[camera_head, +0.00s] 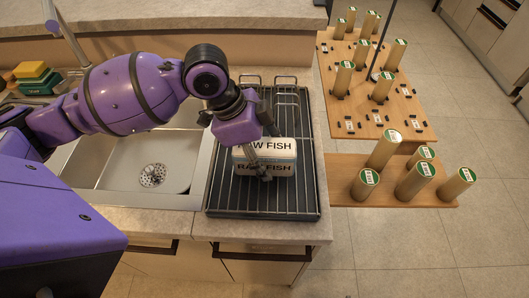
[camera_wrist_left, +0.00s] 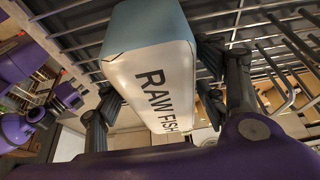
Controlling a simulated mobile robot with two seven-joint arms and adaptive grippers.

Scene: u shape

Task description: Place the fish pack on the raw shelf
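The fish pack (camera_head: 248,151) is a white and pale blue box with black "RAW FISH" lettering on two faces. It is on or just above the dark wire rack (camera_head: 224,198) on the counter. My left gripper (camera_head: 268,150) comes in from the left over the pack, one finger in front of it. In the left wrist view, the pack (camera_wrist_left: 150,60) lies between the fingers of my left gripper (camera_wrist_left: 158,75), close to both. Whether they press on it is unclear. My right gripper is out of view. I cannot tell which surface is the raw shelf.
A sink (camera_head: 125,160) is left of the rack, with sponges (camera_head: 35,76) beyond it. Right of the counter, low wooden boards (camera_head: 345,172) hold several upright cylinders with green tops (camera_head: 384,149). Open tiled floor (camera_head: 420,240) lies in front of the boards.

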